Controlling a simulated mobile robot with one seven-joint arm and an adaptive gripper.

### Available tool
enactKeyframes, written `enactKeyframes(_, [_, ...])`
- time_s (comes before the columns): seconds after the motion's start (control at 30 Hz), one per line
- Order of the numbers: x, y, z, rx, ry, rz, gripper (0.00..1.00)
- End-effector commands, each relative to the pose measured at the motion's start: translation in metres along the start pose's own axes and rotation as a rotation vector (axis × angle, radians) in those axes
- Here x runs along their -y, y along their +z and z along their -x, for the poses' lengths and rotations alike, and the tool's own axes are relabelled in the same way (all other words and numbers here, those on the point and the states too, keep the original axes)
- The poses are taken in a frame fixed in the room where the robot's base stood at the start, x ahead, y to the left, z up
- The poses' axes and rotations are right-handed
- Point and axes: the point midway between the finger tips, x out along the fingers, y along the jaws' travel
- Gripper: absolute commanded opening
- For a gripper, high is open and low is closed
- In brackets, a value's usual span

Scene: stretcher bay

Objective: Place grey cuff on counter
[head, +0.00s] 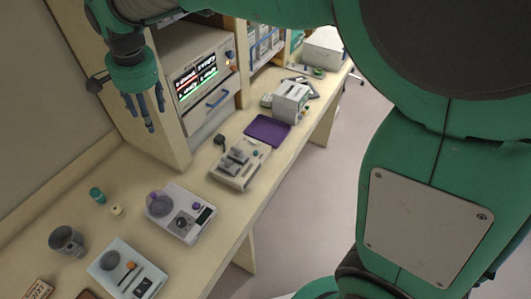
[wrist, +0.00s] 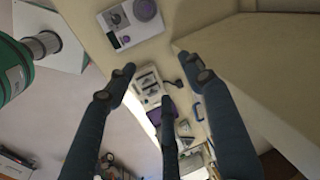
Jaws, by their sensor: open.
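The pale counter (head: 60,205) runs from the lower left to the back right in the head view. A grey, hollow, round item (head: 67,241) stands on it at the lower left; it may be the grey cuff, but I cannot tell for certain. My gripper (head: 145,112) hangs above the counter at the upper left, in front of the cabinet, with its dark fingers apart. In the wrist view my gripper (wrist: 163,72) is open, with nothing between its fingers. It is apart from the grey item, which I cannot make out in that view.
A white device with a purple-and-grey disc (head: 181,212), a device with grey blocks (head: 240,164), a purple mat (head: 268,130) and a white box device (head: 291,101) line the counter. A cabinet with a lit screen (head: 197,82) stands behind.

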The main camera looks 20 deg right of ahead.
Motion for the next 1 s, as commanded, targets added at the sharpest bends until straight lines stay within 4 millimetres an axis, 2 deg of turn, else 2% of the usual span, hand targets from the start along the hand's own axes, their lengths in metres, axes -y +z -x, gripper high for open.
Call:
enactKeyframes(0.03, [-0.018,-0.005,0.012,-0.011,-0.007,0.009,0.52])
enactKeyframes(0.1, [-0.041,-0.009,0.025,-0.024,-0.013,0.028,0.52])
enactKeyframes(0.43, [-0.147,-0.014,0.074,-0.087,-0.029,0.123,0.52])
enactKeyframes(0.77, [-0.248,0.005,0.105,-0.159,-0.027,0.220,0.52])
enactKeyframes(1.0, [-0.315,0.030,0.116,-0.213,-0.013,0.291,0.52])
